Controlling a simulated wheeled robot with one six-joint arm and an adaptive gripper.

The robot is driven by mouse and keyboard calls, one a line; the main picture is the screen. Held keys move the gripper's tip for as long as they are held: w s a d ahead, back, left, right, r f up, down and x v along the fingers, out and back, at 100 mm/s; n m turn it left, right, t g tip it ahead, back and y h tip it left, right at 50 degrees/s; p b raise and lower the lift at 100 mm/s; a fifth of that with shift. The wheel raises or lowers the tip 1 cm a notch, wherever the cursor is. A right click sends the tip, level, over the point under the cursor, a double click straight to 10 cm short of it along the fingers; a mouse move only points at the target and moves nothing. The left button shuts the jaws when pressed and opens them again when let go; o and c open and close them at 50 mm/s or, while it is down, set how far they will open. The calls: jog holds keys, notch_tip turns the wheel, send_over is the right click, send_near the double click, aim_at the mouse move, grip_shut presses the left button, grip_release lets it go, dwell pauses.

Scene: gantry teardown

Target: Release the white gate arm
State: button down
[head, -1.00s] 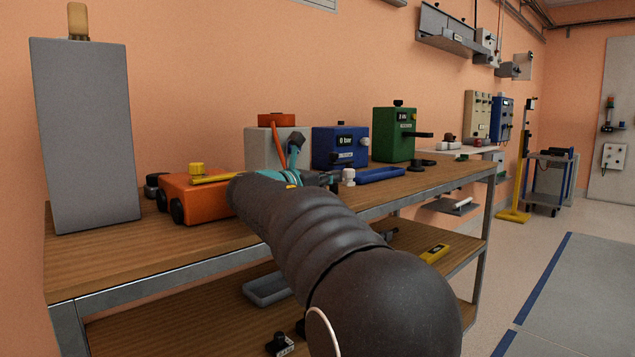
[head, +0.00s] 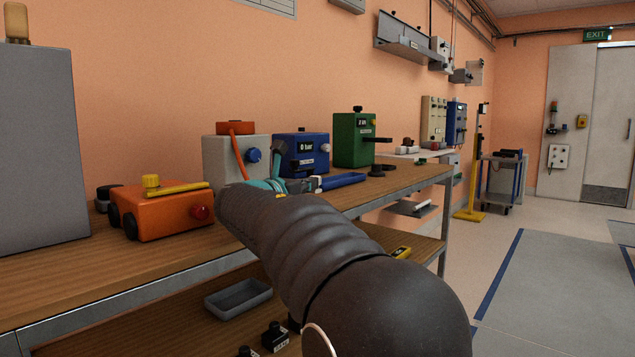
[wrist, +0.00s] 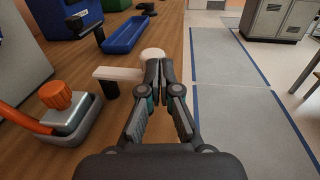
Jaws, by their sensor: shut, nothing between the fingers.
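In the wrist view a white bar (wrist: 118,74) with a black post under its left end lies at the bench edge; I take it as the gate arm. A pale round end or knob (wrist: 152,53) is at its right, partly behind my fingertips; I cannot tell if they are one piece. My gripper (wrist: 158,66) is shut and empty, its tips just right of the bar and at the round piece. Contact cannot be told. In the head view my arm hides most of the gripper and the bar.
A blue tray (wrist: 126,34) lies beyond the bar. An orange knob (wrist: 56,95) on a grey block stands at left. Orange (head: 165,211), blue (head: 300,153) and green (head: 352,139) boxes stand on the wooden bench (head: 120,253). The floor (head: 540,270) at right is clear.

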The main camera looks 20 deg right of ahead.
jog(key=shift+d, duration=0.15)
dwell(0.3)
jog(key=s+d+v, duration=0.1)
jog(key=s+v, duration=0.1)
jog(key=v, duration=1.2)
jog(key=s+d+f+m+g+y+p, duration=0.1)
jog(key=s+d+f+m+g+y, duration=0.1)
jog(key=s+f+m+y, duration=0.35)
jog(key=s+d+f+m+g+y+p, duration=0.1)
jog(key=s+d+f+m+g+y, duration=0.1)
jog(key=s+f+m, duration=0.6)
jog(key=s+a+f+m+y+p, duration=0.1)
jog(key=s+a+f+m+y, duration=0.2)
jog(key=s, duration=0.4)
jog(key=s+a+f+m+y+p, duration=0.1)
jog(key=s+a+f+m+y, duration=0.3)
jog(key=s+a+f+m, duration=0.2)
notch_tip(320, 180, down, 2)
jog(key=shift+s+a+f+m, duration=0.15)
jog(key=shift+s+a+m, duration=0.2)
jog(key=shift+s+m, duration=0.65)
jog(key=shift+y, duration=0.25)
